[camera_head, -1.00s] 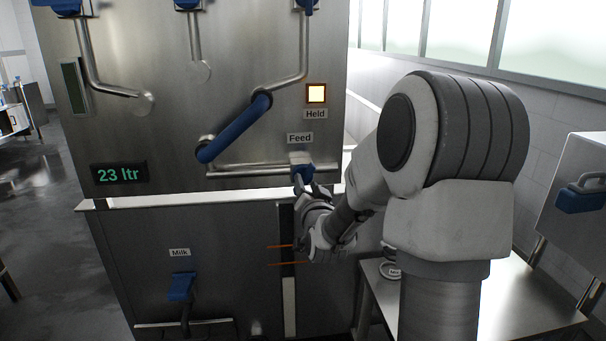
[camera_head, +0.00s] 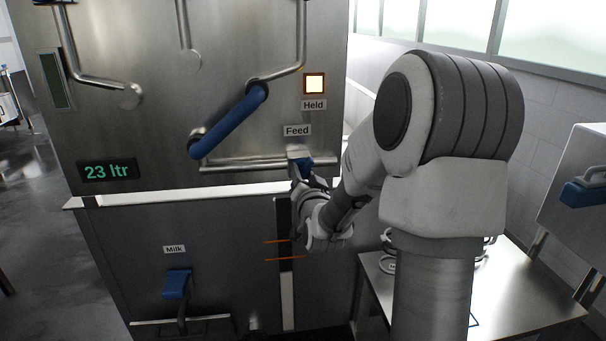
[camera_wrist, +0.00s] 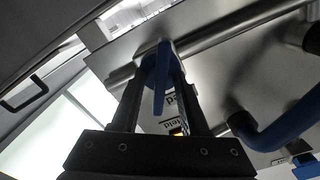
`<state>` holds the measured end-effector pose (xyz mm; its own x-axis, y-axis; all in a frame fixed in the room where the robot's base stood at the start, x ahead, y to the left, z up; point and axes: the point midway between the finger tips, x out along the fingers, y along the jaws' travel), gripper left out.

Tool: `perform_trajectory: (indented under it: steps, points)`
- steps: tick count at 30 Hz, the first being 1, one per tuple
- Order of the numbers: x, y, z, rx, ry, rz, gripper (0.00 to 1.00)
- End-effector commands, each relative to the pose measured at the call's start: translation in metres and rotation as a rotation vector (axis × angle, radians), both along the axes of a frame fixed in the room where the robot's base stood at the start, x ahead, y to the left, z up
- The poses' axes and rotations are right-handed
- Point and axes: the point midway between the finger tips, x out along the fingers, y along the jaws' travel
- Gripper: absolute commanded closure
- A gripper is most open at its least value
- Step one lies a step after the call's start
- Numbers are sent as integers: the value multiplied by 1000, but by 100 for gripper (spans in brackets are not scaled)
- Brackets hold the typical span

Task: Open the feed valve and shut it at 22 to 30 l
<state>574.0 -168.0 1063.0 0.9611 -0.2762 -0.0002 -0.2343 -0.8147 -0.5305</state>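The feed valve's blue handle (camera_head: 304,163) is on the steel front under the "Feed" label (camera_head: 297,130), partly hidden by my gripper. My gripper (camera_head: 305,183) is at the handle in the head view. In the wrist view the blue handle (camera_wrist: 161,80) stands between the two fingers of my gripper (camera_wrist: 162,75). The fingers are apart, with a gap visible beside the handle. Whether a finger touches it is unclear. The green display (camera_head: 107,171) reads 23 ltr. The lamp (camera_head: 314,84) above the "Held" label (camera_head: 313,104) is lit.
A long blue slanted handle (camera_head: 228,122) sits left of the feed valve, and a pipe runs beneath it. Lower left is a blue milk handle (camera_head: 177,284) under the "Milk" label. A steel table (camera_head: 520,290) stands right, behind my arm, with a blue-handled box (camera_head: 580,190) beyond.

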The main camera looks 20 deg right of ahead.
Motion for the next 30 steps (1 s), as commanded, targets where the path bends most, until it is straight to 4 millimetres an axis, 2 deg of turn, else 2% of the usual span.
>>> perform_trajectory:
  steps: [1,6,7,19,30]
  points:
    - [0,0,0,0,0,0,66]
    - [0,0,0,0,0,0,97]
    - [0,0,0,0,0,0,100]
    - [0,0,-2,-39,8,0,100]
    - [1,1,-4,-266,70,-1,100]
